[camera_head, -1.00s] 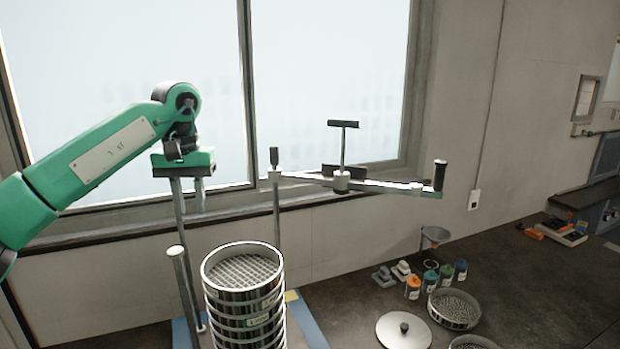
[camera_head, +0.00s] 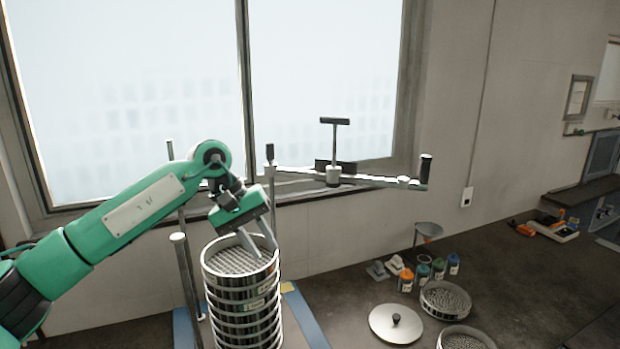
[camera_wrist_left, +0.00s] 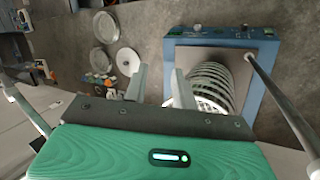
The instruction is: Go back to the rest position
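My left gripper (camera_head: 257,240) is open and empty, with its fingers pointing down in front of or over the top of the sieve stack; the exact gap is hard to tell. In the left wrist view my left gripper (camera_wrist_left: 160,82) has its two grey fingers clearly apart with nothing between them. The sieve stack (camera_head: 243,300) of several metal rings stands upright on the blue shaker base (camera_head: 305,318). The stack also shows beside the fingers in the left wrist view (camera_wrist_left: 213,83). My right gripper is in neither current view.
Upright rods (camera_head: 186,285) stand beside the stack. A clamp bar (camera_head: 375,180) with a T-handle reaches rightward above the bench. A round lid (camera_head: 396,325), a filled sieve (camera_head: 446,299), small bottles (camera_head: 422,274) and a funnel (camera_head: 428,231) lie to the right. The bench's far right front is clear.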

